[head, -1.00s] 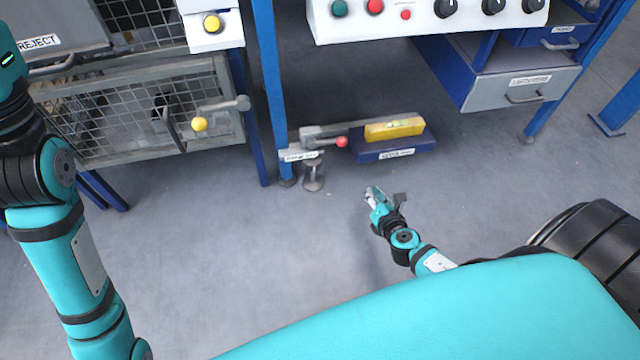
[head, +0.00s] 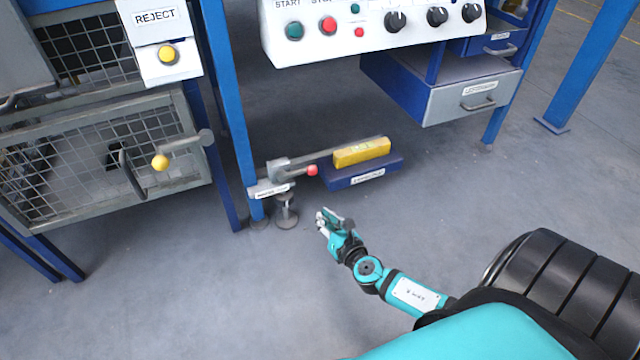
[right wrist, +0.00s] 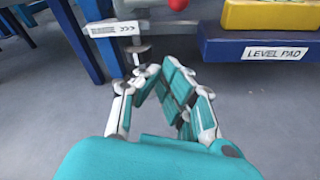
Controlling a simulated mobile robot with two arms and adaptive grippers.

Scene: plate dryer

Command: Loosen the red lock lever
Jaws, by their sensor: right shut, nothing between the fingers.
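The red lock lever shows as a red ball knob (head: 312,170) on a short grey arm. It sits at a grey clamp beside the lower part of a blue post. The knob also shows at the top edge of the right wrist view (right wrist: 178,4), partly cut off. My right gripper (head: 324,217) is shut and empty, low over the floor, apart from the knob and on the near side of it. Its fingers also show in the right wrist view (right wrist: 157,76), pointing toward the clamp. My left gripper is out of view.
A yellow level (head: 361,152) lies on a blue pad (head: 338,180) right of the knob. A levelling foot (head: 286,212) stands below the clamp. A mesh cage door with a yellow-knobbed handle (head: 160,162) is at left. A control panel (head: 370,30) hangs above. Floor in front is clear.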

